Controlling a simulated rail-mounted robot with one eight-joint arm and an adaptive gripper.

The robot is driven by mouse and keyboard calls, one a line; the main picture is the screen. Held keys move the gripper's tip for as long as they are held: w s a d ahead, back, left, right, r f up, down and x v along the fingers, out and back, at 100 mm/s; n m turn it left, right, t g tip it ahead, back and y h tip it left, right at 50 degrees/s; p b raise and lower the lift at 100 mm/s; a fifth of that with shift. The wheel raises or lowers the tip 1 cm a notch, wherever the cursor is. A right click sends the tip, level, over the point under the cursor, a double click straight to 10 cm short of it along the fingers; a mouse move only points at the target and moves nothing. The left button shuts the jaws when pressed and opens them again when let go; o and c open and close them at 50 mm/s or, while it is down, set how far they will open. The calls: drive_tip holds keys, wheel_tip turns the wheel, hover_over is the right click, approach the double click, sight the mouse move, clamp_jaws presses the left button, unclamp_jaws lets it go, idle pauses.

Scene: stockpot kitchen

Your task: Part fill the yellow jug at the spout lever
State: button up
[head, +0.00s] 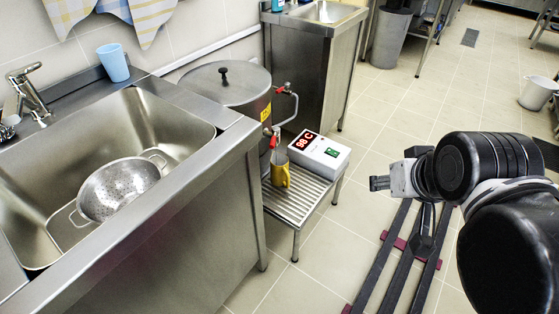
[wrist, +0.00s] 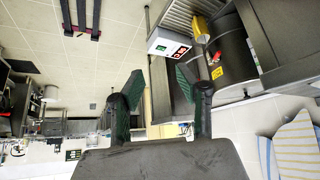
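The yellow jug (head: 281,172) stands on a slatted metal stand (head: 312,196) beneath the spout of a large lidded steel pot (head: 228,86). The red spout lever (head: 272,141) is low on the pot's side, just above the jug. In the wrist view, the yellow jug (wrist: 200,26) and the pot (wrist: 235,57) are at upper right, with the picture upside down. My gripper (head: 379,183) is in the air to the right of the stand, apart from the jug. The wrist view shows my gripper (wrist: 160,83) with its two fingers spread and nothing between them. The jug's contents are hidden.
A white box (head: 320,153) with red and green displays sits beside the jug. A sink (head: 150,125) with a colander (head: 119,188) is at left. Tiled floor (head: 385,110) beyond the stand is clear.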

sight(274, 139)
idle(0.3)
